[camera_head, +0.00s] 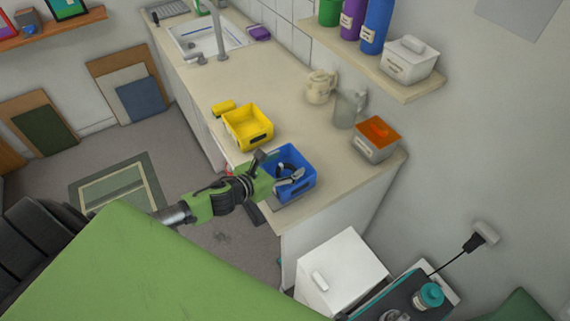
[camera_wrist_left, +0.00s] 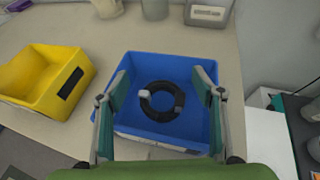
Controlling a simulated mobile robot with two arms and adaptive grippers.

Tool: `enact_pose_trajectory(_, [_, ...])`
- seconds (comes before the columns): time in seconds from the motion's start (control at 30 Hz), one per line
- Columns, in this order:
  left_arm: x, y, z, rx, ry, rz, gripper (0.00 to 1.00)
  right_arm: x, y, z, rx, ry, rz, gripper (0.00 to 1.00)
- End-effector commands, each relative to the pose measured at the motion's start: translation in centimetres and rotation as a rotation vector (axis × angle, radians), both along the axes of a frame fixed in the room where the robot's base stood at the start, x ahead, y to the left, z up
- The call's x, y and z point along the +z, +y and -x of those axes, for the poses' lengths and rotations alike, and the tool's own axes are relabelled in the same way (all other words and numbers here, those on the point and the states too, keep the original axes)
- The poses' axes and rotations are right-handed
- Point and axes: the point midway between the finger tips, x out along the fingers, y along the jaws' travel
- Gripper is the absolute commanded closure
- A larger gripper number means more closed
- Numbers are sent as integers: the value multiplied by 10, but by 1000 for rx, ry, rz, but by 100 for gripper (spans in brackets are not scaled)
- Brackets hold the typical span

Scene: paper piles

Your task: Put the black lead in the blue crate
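The blue crate (camera_head: 306,184) stands on the counter near its front edge, and it also shows in the left wrist view (camera_wrist_left: 152,64). The black lead (camera_wrist_left: 178,101), a coiled ring with a pale plug end, lies inside the blue crate. It is partly hidden by the gripper in the head view. My left gripper (camera_wrist_left: 160,82) is over the crate, with its two fingers wide apart on either side of the lead and not touching it. In the head view the left gripper (camera_head: 279,173) reaches the crate from the left. My right gripper is not in view.
A yellow crate (camera_head: 262,139) stands left of the blue crate, with a yellow sponge-like block (camera_head: 223,108) behind it. A grey container with an orange top (camera_head: 375,150), a glass jug (camera_head: 346,110) and a cream teapot (camera_head: 319,88) stand along the wall. Bare counter lies right of the blue crate.

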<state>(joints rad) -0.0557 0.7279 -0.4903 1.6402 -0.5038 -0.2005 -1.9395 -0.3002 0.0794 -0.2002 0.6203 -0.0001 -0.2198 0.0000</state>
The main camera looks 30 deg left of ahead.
Motion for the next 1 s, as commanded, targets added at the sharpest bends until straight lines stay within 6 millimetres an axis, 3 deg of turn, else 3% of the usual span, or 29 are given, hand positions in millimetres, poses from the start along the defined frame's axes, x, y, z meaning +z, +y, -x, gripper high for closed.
enact_pose_trajectory(0.23, [2, 0, 0, 0, 0, 0, 39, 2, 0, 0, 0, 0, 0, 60])
enact_pose_trajectory(0.4, [19, 0, 0, 0, -1, 1, 39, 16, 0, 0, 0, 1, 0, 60])
enact_pose_trajectory(0.47, [14, 3, 11, 0, 3, -2, 39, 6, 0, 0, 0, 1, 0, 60])
enact_pose_trajectory(1.0, [47, 21, 88, -1, 3, 1, 39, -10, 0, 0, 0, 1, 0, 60])
